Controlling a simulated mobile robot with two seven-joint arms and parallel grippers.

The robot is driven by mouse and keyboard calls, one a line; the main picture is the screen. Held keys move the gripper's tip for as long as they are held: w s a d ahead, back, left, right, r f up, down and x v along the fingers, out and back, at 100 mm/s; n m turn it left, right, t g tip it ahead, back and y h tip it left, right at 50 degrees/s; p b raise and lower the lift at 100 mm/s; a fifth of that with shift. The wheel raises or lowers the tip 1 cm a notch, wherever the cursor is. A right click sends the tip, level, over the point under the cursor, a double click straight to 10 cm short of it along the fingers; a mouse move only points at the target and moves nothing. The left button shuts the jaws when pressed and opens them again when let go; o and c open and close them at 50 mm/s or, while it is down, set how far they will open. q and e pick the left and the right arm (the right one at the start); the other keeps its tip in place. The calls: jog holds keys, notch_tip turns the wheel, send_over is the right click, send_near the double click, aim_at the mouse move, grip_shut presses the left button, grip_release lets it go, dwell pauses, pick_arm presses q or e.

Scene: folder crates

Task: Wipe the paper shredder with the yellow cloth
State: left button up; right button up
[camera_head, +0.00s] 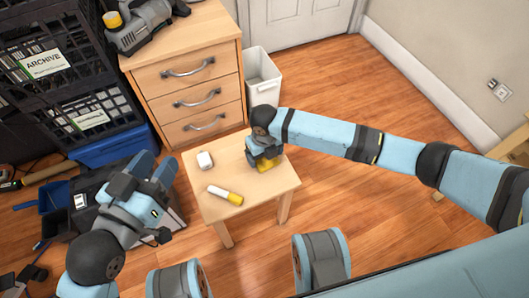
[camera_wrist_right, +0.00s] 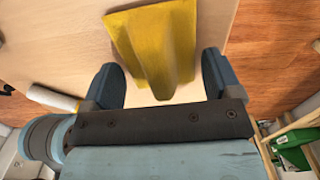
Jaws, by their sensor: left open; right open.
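The yellow cloth (camera_head: 265,166) lies folded on the small wooden table, partly hidden under my right gripper (camera_head: 262,152). In the right wrist view the cloth (camera_wrist_right: 152,35) has raised folds, and its near end lies between the two open fingers of my right gripper (camera_wrist_right: 162,85). I cannot tell if the fingers touch it. My left gripper (camera_head: 152,166) is open and empty at the left, in front of a blue bin. A black and grey box (camera_head: 85,214), likely the paper shredder, stands on the floor below my left arm, which hides much of it.
The small table (camera_head: 235,180) also holds a white object (camera_head: 205,160) and a yellow-and-white cylinder (camera_head: 225,195). Behind stand a drawer cabinet (camera_head: 190,85), a white waste bin (camera_head: 262,75), black crates (camera_head: 40,65) and a blue bin (camera_head: 105,148).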

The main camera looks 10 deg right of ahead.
jog(key=shift+r+p, duration=0.5)
jog(key=shift+p, duration=0.1)
pick_arm(q)
jog(key=shift+r, duration=0.75)
pick_arm(e)
jog(key=shift+f, duration=0.1)
grip_shut()
jog(key=shift+r+p, duration=0.3)
jog(key=shift+r, duration=0.05)
pick_arm(q)
notch_tip(320, 180, up, 8)
jog(key=s+n+t+p, duration=0.1)
jog(key=t+p, duration=0.2)
jog(key=p, duration=0.2)
jog(key=shift+a+n+p, duration=0.2)
jog(key=shift+n+p, duration=0.1)
jog(key=shift+n, duration=0.1)
pick_arm(e)
jog(key=shift+r, duration=2.7)
